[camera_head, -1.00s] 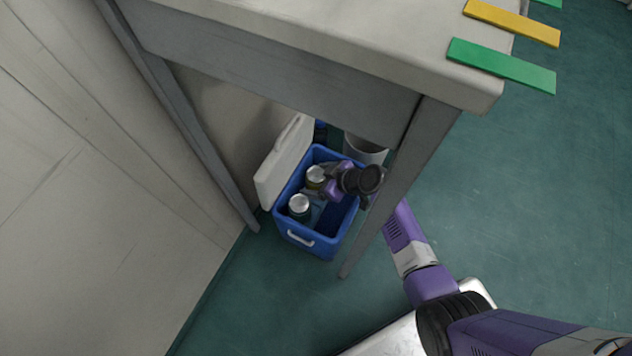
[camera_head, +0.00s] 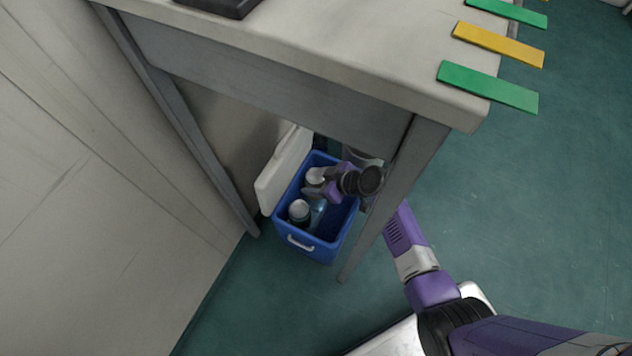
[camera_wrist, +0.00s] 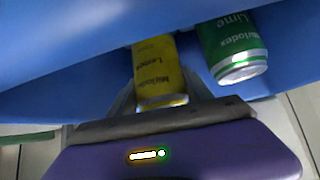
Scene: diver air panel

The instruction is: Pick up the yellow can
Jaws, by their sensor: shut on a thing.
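The yellow can (camera_wrist: 160,72), with dark lettering, is between my gripper's fingers in the wrist view. My gripper (camera_wrist: 160,95) is shut on it. In the head view, my gripper (camera_head: 322,188) reaches into the blue cooler (camera_head: 323,252) from the right. The can's silvery top (camera_head: 315,175) shows at the gripper, and its yellow side is mostly hidden there. I cannot tell from these frames whether the can is clear of the cooler's floor.
A green lime can (camera_wrist: 233,48) stands close beside the yellow one; a silver-topped can (camera_head: 299,209) shows in the cooler's front. The cooler's white lid (camera_head: 284,170) is open at left. The table (camera_head: 290,75) overhangs it, with a leg (camera_head: 392,200) close to my arm.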

